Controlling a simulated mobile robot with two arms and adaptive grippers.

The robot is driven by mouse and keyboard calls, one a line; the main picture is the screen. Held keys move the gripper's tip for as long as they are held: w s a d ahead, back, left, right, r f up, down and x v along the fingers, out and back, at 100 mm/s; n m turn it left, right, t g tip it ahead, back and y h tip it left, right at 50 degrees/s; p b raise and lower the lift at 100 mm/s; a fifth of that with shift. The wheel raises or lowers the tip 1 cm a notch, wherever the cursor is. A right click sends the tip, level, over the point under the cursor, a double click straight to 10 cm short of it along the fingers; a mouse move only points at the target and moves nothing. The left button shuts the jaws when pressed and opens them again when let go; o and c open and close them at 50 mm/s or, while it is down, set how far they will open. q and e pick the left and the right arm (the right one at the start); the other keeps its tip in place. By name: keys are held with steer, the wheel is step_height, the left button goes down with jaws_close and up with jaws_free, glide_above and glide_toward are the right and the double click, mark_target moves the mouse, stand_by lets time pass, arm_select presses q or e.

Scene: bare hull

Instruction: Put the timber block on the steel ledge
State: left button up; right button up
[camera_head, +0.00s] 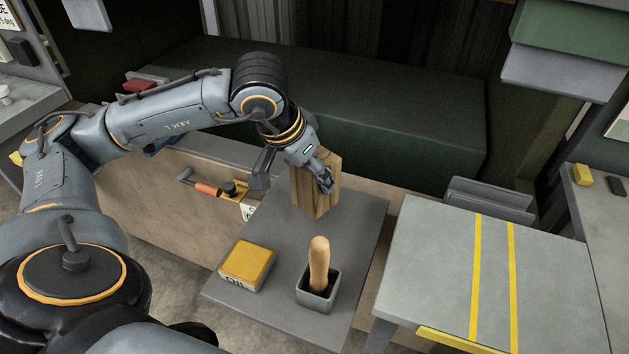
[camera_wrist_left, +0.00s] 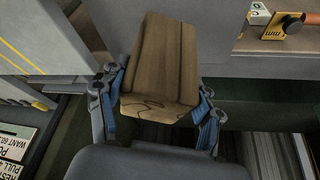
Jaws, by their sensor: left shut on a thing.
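The timber block (camera_head: 310,192) is a brown wooden block, upright at the back of a grey surface in the head view. My left gripper (camera_head: 327,180) is shut on it from above. In the left wrist view the timber block (camera_wrist_left: 162,65) sits between the two blue-padded fingers of my left gripper (camera_wrist_left: 162,112). I cannot tell whether the block touches the surface below it. A grey top with two yellow stripes (camera_head: 432,265) stands at the right; I cannot tell whether it is the steel ledge. My right gripper is not in view.
On the grey surface (camera_head: 283,320) stand a yellow-topped box (camera_head: 247,262) and a dark square holder (camera_head: 318,291) with a wooden handle (camera_head: 319,260) upright in it. An orange-handled tool (camera_head: 207,188) lies to the left. The striped top is clear.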

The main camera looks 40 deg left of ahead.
arm_select(q)
steer(key=shift+w+d+f, duration=0.1)
steer(key=shift+w+f, duration=0.15)
steer(key=x, duration=0.1)
steer(key=p+x, duration=0.1)
steer(key=x, duration=0.1)
steer(key=shift+s+f, duration=0.2)
steer(key=shift+s, duration=0.05)
steer(key=shift+f, duration=0.3)
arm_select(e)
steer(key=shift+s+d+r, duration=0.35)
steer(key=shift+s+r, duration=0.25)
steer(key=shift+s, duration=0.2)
arm_select(q)
steer(key=shift+f, duration=0.15)
steer(key=o, duration=1.5)
steer(key=shift+c, duration=0.2)
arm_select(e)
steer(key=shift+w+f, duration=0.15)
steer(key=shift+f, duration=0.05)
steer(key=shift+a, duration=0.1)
